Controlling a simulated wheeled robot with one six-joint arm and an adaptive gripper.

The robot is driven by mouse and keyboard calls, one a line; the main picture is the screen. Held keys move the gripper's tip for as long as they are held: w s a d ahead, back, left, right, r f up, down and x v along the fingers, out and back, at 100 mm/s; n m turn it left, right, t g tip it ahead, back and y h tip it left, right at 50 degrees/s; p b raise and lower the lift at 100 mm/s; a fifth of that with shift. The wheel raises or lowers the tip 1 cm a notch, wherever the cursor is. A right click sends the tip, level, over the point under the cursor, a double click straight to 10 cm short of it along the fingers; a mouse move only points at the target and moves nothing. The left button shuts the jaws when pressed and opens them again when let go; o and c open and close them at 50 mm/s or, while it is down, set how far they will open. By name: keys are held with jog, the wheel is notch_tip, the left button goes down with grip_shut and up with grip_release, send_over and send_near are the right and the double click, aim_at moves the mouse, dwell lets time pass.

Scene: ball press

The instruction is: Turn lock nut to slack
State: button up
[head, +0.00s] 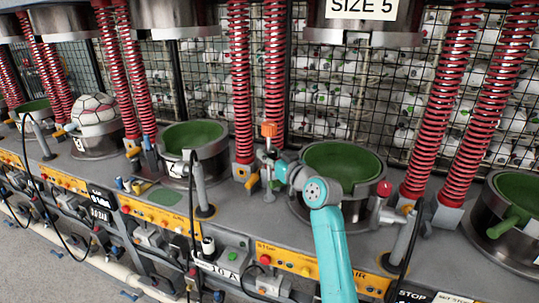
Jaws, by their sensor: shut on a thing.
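My gripper (271,165) is at the left side of the green-lined mould (343,166) under the SIZE 5 press head. It is small in the head view and partly hidden by my own wrist. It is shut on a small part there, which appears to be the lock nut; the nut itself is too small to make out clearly. How far the nut is turned cannot be seen.
A red knob (384,188) sticks up right of the mould. Red springs (273,80) stand behind my gripper. A grey post (202,190) with a black hose is to the left. A yellow control panel (285,258) runs along the front edge.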

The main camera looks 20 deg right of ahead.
jog(key=shift+f, duration=0.15)
jog(key=o, duration=1.2)
jog(key=shift+c, duration=0.2)
jog(key=v, duration=1.2)
